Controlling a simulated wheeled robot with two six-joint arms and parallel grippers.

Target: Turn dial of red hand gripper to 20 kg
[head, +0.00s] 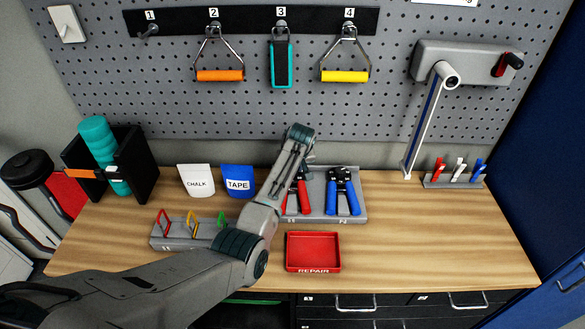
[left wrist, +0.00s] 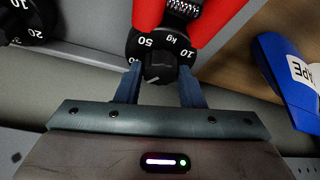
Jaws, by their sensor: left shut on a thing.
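The red hand gripper (head: 304,197) lies on a grey tray (head: 318,214) on the workbench, left of a blue hand gripper (head: 343,195). Its red handles (left wrist: 212,32) and black dial (left wrist: 160,52) fill the top of the left wrist view. The dial shows 50 on the left, kg at the middle and 10 on the right; its exact setting I cannot tell. My left gripper (left wrist: 158,72) is shut on the dial's knob, one blue finger on each side. In the head view my left arm hides part of the red hand gripper. My right gripper is not in view.
A second black dial (left wrist: 25,22) shows at the wrist view's upper left. A red REPAIR tray (head: 313,252) sits in front. CHALK (head: 196,181) and TAPE (head: 238,181) pouches stand left.

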